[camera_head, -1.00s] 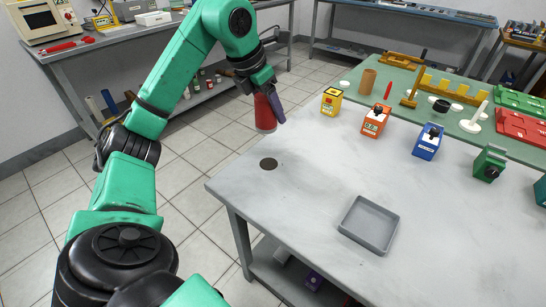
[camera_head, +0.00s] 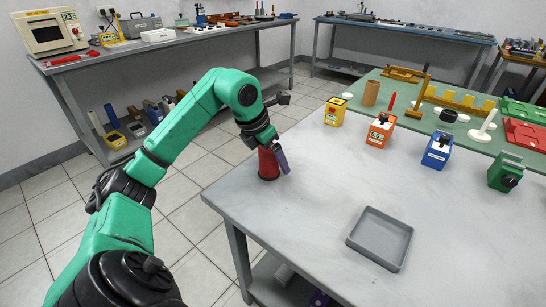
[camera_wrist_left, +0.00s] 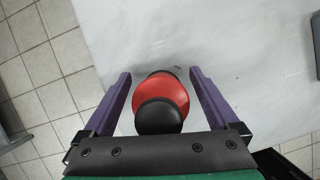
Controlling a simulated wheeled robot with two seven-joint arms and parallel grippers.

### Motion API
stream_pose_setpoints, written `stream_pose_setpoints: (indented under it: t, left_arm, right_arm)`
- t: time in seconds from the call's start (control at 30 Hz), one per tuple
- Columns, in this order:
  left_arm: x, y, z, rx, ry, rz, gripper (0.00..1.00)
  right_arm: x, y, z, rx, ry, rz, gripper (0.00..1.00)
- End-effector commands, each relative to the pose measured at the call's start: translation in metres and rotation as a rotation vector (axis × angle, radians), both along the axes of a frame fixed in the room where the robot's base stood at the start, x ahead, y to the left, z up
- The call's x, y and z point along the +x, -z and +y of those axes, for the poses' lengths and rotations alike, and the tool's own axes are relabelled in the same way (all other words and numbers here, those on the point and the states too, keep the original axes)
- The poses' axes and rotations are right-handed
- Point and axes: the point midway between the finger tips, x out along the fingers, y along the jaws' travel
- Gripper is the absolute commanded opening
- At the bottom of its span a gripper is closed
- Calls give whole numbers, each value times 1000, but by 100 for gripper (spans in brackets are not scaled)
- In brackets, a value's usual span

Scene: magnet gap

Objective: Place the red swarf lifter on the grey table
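The red swarf lifter (camera_head: 268,165) is a red cone, wider at the bottom, and stands upright on the left part of the grey table (camera_head: 310,205), near its edge. In the left wrist view the lifter (camera_wrist_left: 171,96) shows a red body and a round black top. My left gripper (camera_head: 277,162) is around it from above. In the left wrist view its two purple fingers (camera_wrist_left: 160,74) are spread, with a gap on each side of the lifter. The dark round spot on the table is hidden, apparently beneath the lifter. My right gripper is not in view.
A grey square tray (camera_head: 380,238) lies on the table to the right. Yellow (camera_head: 334,111), orange (camera_head: 380,130), blue (camera_head: 437,149) and green (camera_head: 505,172) boxes stand along the green mat (camera_head: 400,90). The middle of the table is clear.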

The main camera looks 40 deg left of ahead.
Motion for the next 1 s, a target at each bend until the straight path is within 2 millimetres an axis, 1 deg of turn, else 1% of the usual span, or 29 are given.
stream_pose_setpoints:
  t: [0.27, 0.37, 0.47, 0.57, 0.8, 0.9, 1.0]
  left_arm:
    - [0, 0, 0, 0, 0, 0, 94]
    - [0, -4, 0, -1, 0, 0, 94]
    - [-5, -16, 2, 2, -1, -3, 94]
    - [-13, -37, 4, 4, -2, -4, 94]
    - [-35, -92, 8, 2, -1, -3, 94]
    - [-41, -107, 9, 1, -1, -2, 94]
    - [-45, -113, 10, 1, -1, 0, 94]
  right_arm:
    - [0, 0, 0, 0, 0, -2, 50]
    - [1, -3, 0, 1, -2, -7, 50]
    - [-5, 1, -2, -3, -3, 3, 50]
    - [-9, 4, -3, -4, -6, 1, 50]
    - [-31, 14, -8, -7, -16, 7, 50]
    - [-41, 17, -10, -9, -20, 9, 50]
    - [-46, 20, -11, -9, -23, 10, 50]
